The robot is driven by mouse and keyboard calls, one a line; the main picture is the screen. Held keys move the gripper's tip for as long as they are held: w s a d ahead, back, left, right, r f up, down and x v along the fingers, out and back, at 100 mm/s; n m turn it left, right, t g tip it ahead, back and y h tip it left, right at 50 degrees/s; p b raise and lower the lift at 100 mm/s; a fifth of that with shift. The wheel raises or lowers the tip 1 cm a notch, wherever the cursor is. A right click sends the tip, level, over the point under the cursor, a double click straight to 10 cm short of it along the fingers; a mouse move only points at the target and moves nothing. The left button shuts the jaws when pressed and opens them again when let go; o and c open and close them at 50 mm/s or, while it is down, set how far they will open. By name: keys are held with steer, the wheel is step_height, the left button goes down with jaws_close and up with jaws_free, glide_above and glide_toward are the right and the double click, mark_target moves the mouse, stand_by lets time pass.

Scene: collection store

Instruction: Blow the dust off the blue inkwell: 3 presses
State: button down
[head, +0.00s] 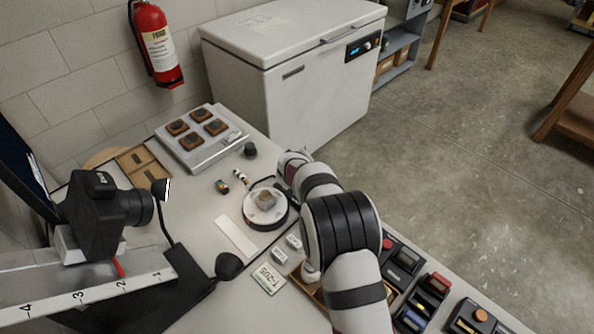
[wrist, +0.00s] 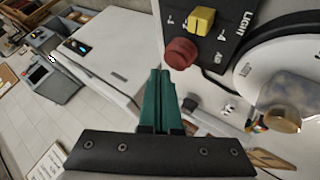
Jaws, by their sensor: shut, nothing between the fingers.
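A small dusty, glassy-looking object with a brownish cap (wrist: 285,117), probably the inkwell, stands on the round white turntable (wrist: 270,60). It shows as a tan-grey lump (head: 266,198) in the head view; its blue is hard to make out. In the wrist view, a red button (wrist: 181,53) marked AIR sits on a black panel (wrist: 222,45) beside the turntable. My gripper (wrist: 158,72) has its green fingers shut and empty, tips close beside the red button; I cannot tell whether they touch. In the head view my arm hides the fingers and button.
A yellow knob (wrist: 201,20) sits close to the red button. A camera (head: 100,212) and a lamp (head: 228,266) stand left of the turntable. A tray of several brown pieces (head: 166,150) lies behind; a white chest freezer (head: 290,100) stands at the back.

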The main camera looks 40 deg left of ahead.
steer(key=shift+f, duration=0.1)
steer(key=shift+f, duration=0.35)
steer(key=shift+f, duration=0.85)
stand_by(0.9)
steer(key=shift+r, duration=1.25)
steer(key=shift+r, duration=2.55)
